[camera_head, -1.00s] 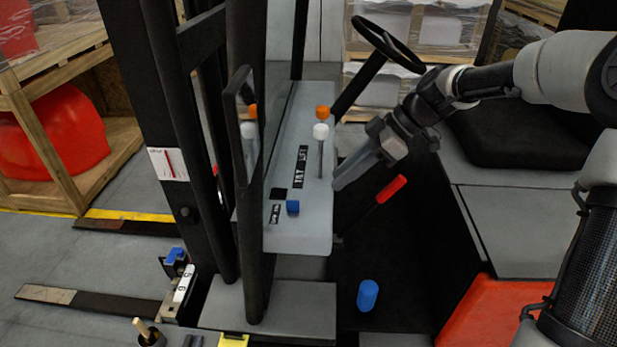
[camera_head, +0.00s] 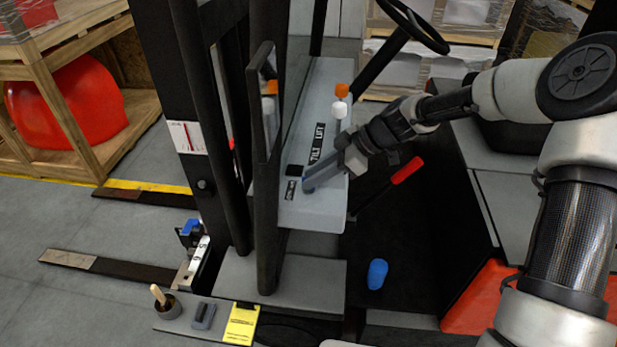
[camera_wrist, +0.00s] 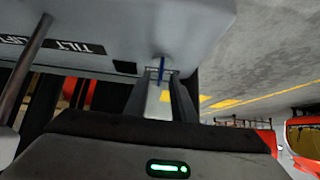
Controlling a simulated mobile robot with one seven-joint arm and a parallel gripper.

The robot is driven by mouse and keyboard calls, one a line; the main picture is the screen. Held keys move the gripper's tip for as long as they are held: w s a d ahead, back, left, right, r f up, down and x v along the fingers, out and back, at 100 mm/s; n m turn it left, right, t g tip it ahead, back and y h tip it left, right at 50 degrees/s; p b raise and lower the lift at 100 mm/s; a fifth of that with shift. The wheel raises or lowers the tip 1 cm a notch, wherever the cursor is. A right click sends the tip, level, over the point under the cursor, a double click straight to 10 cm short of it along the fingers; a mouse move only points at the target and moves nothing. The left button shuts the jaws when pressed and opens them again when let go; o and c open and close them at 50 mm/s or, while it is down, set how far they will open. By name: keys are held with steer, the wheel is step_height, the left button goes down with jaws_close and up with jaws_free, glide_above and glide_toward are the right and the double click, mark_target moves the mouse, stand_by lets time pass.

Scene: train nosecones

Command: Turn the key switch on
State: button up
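The key switch is a small blue key on the grey forklift console (camera_head: 312,213). In the wrist view the blue key (camera_wrist: 162,68) stands edge-on at the far end of the gap between my fingertips. My gripper (camera_head: 309,186) reaches down to the console's near end, beside the black square, and its fingers hide most of the key in the head view. In the wrist view my gripper (camera_wrist: 160,80) has its two fingers apart, one on each side of the key, with a light gap between them. I cannot see either finger touching the key.
A white-knobbed lever (camera_head: 340,110) and an orange-knobbed lever (camera_head: 343,90) stand just behind my gripper. A red-handled lever (camera_head: 408,170) is to the right. The black mast and a mirror-like panel (camera_head: 263,105) rise close on the left. The steering wheel (camera_head: 414,24) is behind.

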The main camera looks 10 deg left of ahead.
steer(key=shift+x, duration=1.1)
jaws_close()
